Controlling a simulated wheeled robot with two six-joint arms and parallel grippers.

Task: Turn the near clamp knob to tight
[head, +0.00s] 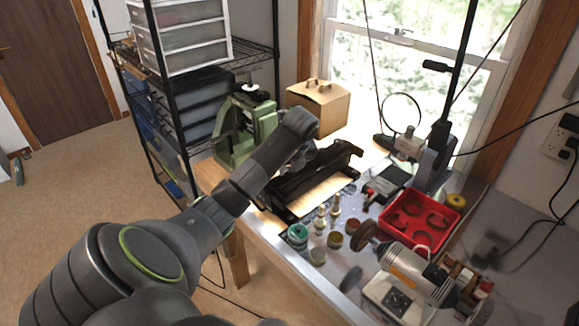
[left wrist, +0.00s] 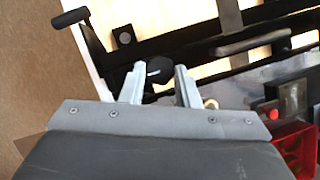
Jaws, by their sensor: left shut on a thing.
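The clamp knob (left wrist: 158,70) is round and black with a short white mark on its face. It sits between the two metal fingers of my left gripper (left wrist: 160,86) in the left wrist view, and the gripper is shut on it. In the head view my left gripper (head: 303,157) is over the left end of the black clamp frame (head: 318,182), and the arm hides the knob there. The black frame also crosses the left wrist view (left wrist: 225,40), with a handle at its upper left. My right gripper is in neither view.
A green machine (head: 238,138) and a cardboard box (head: 325,104) stand behind the frame. Small jars (head: 298,235), a red tray (head: 432,232) and a bench grinder (head: 410,275) crowd the bench front and right. A wire shelf (head: 262,50) stands at left.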

